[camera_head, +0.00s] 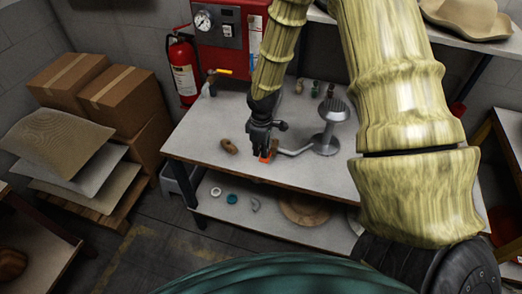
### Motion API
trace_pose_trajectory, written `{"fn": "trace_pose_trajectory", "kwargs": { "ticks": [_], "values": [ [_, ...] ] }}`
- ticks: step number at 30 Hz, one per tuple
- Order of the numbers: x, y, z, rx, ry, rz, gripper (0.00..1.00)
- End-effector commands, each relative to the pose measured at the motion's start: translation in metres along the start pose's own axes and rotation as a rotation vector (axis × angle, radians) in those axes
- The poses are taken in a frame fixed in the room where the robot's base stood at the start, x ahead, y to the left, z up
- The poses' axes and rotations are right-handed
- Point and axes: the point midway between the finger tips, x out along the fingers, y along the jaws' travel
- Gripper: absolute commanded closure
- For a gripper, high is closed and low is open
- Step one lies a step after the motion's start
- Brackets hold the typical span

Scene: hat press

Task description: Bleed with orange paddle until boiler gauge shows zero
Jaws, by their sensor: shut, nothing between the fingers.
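The red boiler box (233,48) stands at the back of the worktable. Its round white gauge (203,20) faces me, but the needle is too small to read. An orange paddle (266,157) shows low at my gripper's fingertips, near the end of a bent grey lever (294,152) running to a metal pedestal (325,142). A yellow-orange handle (222,71) sits on a pipe at the boiler's lower left. My gripper (263,150) is shut with nothing held and points down at the orange paddle, partly hiding it. I cannot tell whether they touch.
A brown wooden piece (229,146) lies left of my gripper. Small fittings (315,88) stand at the back of the table. A fire extinguisher (184,69) hangs left of the boiler. Boxes (121,97) are stacked at left. The table's front left is clear.

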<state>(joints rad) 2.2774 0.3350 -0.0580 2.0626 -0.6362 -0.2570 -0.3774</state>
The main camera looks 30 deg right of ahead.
Motion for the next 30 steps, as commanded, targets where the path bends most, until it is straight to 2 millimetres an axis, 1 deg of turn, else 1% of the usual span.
{"fn": "trace_pose_trajectory", "kwargs": {
  "ticks": [17,30],
  "values": [
    [-0.001,0.0,0.0,0.0,0.0,0.0,1.0],
    [-0.016,-0.001,0.0,-0.001,0.0,0.0,1.0]
  ]
}}
